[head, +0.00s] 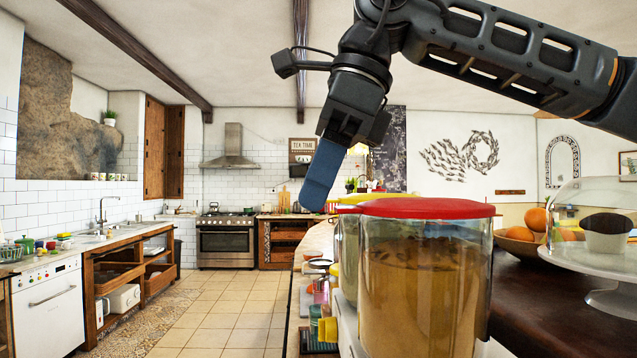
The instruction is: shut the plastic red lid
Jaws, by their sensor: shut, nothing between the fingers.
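The red plastic lid (427,208) lies about level on top of a clear container (425,290) in the right foreground. The container holds something brown to near its top. From this angle I see no clear gap between lid and rim. My gripper (313,204) has blue fingers that are shut and empty, pointing down and slightly left. In the picture it is just left of the red lid, with its tips at about the lid's height. Its distance in depth from the lid is hard to judge, and I see no contact.
A second container with a yellow lid (348,201) stands behind the red-lidded one. A fruit bowl (520,243) and a cake stand with a clear dome (600,235) are at the right. Small colourful items (322,310) crowd the left. Floor (220,310) is open further left.

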